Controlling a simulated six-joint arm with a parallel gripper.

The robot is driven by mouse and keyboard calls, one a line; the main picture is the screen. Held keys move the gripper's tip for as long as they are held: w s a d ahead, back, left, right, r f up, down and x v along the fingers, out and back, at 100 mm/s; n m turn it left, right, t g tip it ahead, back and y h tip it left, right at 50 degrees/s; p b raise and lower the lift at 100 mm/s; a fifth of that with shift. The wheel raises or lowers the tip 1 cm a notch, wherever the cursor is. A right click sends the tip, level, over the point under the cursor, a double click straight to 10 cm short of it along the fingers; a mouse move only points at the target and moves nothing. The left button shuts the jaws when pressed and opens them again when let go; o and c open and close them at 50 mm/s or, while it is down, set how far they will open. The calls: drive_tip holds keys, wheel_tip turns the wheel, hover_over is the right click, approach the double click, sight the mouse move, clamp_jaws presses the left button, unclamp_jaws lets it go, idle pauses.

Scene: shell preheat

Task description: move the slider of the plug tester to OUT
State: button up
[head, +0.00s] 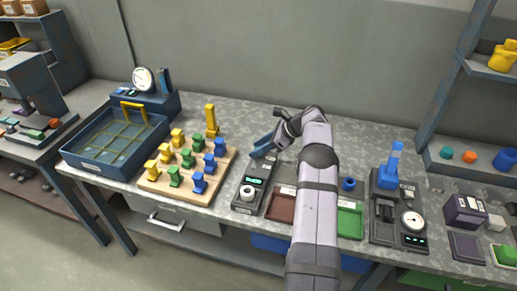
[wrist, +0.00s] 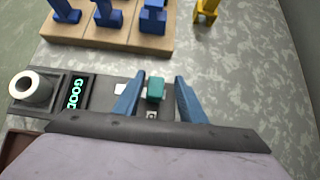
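The plug tester (head: 243,207) is a dark, narrow unit near the middle of the bench. It carries a part with a white ring top (wrist: 30,88) and a lit display (wrist: 76,92) reading GOOD. In the wrist view its slider is a teal knob (wrist: 155,88) on the grey end of the tester. My gripper (wrist: 159,82) is open, with one blue finger on each side of the knob and a small gap at each side. A small label beside the knob is partly hidden by my gripper. In the head view my gripper (head: 262,149) covers the slider area.
A wooden board (head: 153,187) with several yellow, green and blue pieces stands left of the tester. A brown tray (head: 280,207) and a green tray (head: 350,222) lie to the right, beside my arm. A gauge unit (head: 385,232) stands further right. The bench behind is mostly clear.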

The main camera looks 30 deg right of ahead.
drive_tip(key=shift+s, duration=0.1)
drive_tip(key=shift+b+v, duration=0.85)
drive_tip(key=shift+v, duration=2.8)
